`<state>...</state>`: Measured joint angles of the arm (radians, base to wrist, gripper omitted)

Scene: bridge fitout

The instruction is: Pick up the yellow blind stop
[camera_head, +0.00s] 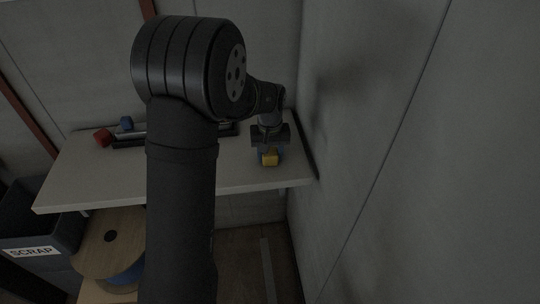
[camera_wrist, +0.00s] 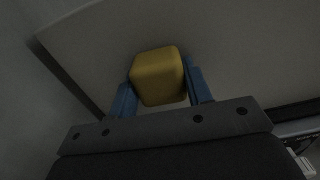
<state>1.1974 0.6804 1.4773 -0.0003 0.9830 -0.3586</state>
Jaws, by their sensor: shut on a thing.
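The yellow blind stop (camera_wrist: 157,77) is a small block with rounded edges. It sits between the two blue fingers of my gripper (camera_wrist: 160,92) in the wrist view, and the gripper is shut on it. In the head view, the yellow blind stop (camera_head: 270,158) shows below my gripper (camera_head: 269,154), over the right part of the pale shelf (camera_head: 110,182). I cannot tell whether the block touches the shelf or is held slightly above it.
A red block (camera_head: 102,138) and a blue block (camera_head: 126,123) lie at the shelf's back left, near a dark rail. A wall stands close on the right. A bin labelled SCRAP (camera_head: 36,252) and a wooden spool (camera_head: 108,240) are below the shelf.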

